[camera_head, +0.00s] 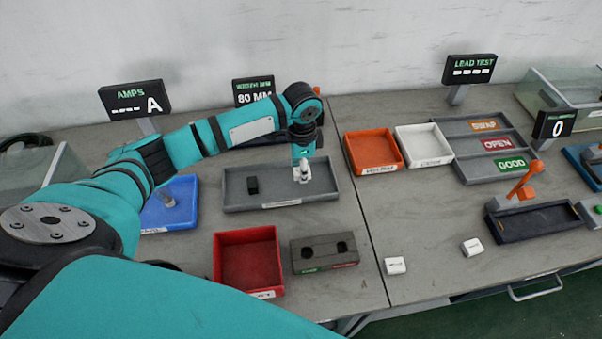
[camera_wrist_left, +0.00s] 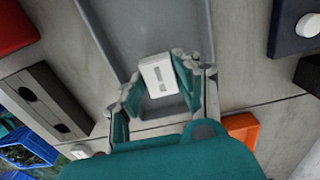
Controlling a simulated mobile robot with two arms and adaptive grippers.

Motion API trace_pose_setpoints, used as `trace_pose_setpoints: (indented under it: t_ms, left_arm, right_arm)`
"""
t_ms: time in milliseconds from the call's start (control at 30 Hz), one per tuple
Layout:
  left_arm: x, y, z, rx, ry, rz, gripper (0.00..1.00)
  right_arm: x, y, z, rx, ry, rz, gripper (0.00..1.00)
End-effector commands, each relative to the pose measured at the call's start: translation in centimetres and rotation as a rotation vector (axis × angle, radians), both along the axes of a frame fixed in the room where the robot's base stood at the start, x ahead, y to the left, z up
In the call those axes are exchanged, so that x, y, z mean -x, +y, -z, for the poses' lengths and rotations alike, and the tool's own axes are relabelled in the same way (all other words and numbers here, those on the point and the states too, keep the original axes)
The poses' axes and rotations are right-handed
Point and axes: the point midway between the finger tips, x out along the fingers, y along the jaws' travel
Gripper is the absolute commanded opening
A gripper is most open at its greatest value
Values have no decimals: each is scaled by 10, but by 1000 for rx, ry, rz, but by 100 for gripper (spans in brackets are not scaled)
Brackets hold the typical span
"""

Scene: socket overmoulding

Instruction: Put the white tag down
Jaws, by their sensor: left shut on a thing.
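My left gripper (camera_head: 301,172) points down over the right part of the long grey tray (camera_head: 240,206). It is shut on a small white tag, which shows between the two fingers in the left wrist view (camera_wrist_left: 158,75). The tag has dark marks on its face. The gripper fingers show on both sides of it (camera_wrist_left: 157,82). I cannot tell whether the tag touches the tray floor. A small dark block (camera_head: 252,185) lies in the tray, left of the gripper. My right gripper is not in view.
A red bin (camera_head: 218,262) and a grey block with two holes (camera_head: 325,266) stand in front of the tray. Orange (camera_head: 402,160) and white (camera_head: 448,150) bins stand to its right. Two other white pieces (camera_head: 395,265) (camera_head: 472,247) lie on the right table.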

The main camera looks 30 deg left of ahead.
Motion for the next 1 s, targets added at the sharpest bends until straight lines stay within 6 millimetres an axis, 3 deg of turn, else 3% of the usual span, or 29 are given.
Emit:
trace_pose_setpoints:
  t_ms: [267, 633, 667, 833, 1000]
  left_arm:
    - [-2, 3, 33, -2, 0, -2, 16]
    - [-2, 2, 38, -2, -1, -2, 16]
    - [-2, 2, 38, -2, -1, -2, 34]
    - [-2, 2, 38, -2, -1, -2, 56]
    - [-2, 3, 38, -2, -1, -2, 56]
  right_arm:
    - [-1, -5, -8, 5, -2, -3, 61]
    - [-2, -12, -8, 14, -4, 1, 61]
    - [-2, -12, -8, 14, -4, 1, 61]
    - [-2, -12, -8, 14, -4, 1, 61]
    - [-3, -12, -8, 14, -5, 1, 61]
